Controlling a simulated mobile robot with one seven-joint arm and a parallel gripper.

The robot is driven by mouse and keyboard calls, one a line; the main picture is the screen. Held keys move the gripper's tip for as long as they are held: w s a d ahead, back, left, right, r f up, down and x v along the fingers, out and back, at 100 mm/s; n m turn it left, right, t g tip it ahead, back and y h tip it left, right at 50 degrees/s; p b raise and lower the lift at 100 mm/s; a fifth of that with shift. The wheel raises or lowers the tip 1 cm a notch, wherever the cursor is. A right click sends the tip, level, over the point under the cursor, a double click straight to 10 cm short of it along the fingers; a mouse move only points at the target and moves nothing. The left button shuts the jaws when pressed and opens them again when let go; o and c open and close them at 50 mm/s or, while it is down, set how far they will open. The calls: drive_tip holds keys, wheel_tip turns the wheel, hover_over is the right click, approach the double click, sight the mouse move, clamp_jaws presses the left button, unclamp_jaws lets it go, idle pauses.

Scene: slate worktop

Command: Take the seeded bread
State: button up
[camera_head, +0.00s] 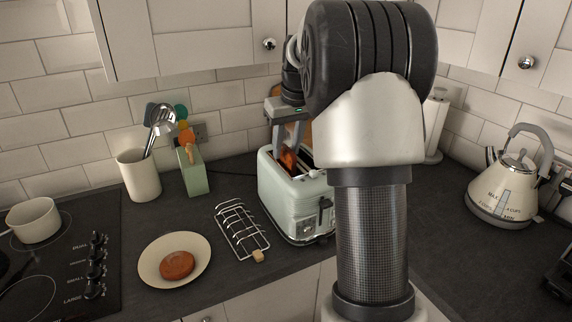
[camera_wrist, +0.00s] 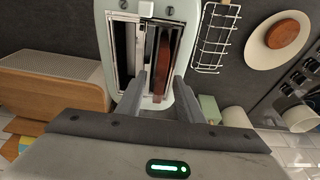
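A reddish-brown bread slice (camera_wrist: 163,52) stands upright in one slot of the pale green toaster (camera_head: 285,196); its top also shows in the head view (camera_head: 288,160). Seeds cannot be made out on it. The toaster's other slot looks empty in the wrist view. My gripper (camera_head: 289,140) points down over the toaster. In the wrist view my gripper (camera_wrist: 159,88) has its fingers apart, with the slice between them and a visible gap at the left finger. A round brown bread piece (camera_head: 177,265) lies on a cream plate (camera_head: 149,272).
A wire toast rack (camera_head: 226,218) stands between plate and toaster. Behind are a utensil crock (camera_head: 140,178) and a green block (camera_head: 196,178). A hob with a pot (camera_head: 33,221) is at left, a kettle (camera_head: 505,180) at right. A wooden-fronted bin (camera_wrist: 50,88) is beside the toaster.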

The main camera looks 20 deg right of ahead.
drive_tip(key=shift+f, duration=0.25)
idle(0.4)
clamp_jaws()
